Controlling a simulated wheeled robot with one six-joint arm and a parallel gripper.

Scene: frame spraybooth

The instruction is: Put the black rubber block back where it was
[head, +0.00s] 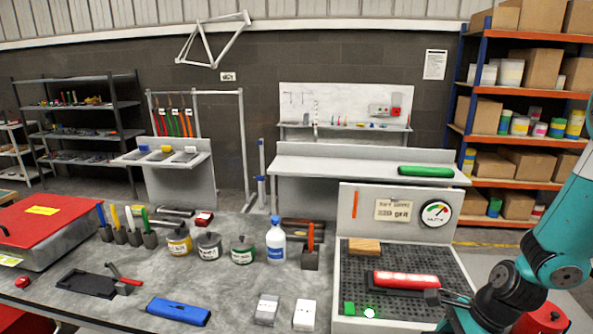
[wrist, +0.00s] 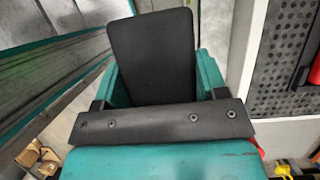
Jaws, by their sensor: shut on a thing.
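The black rubber block (wrist: 150,50) fills the middle of the wrist view as a flat, dark, rectangular face. My gripper (wrist: 160,85) is shut on it, with a teal finger at each side. The block's lower part is hidden behind the dark screwed bar of my gripper. In the head view my arm comes in from the right, and a small dark piece (head: 432,297) shows at the right front of the perforated bed. I cannot tell whether this piece is the block or part of my gripper.
A red block (head: 405,280) on a dark base, a wooden block (head: 364,246) and a small green block (head: 349,308) lie on the perforated bed (head: 385,256). A black tray (head: 88,284) and blue tool (head: 178,311) lie on the left bench.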

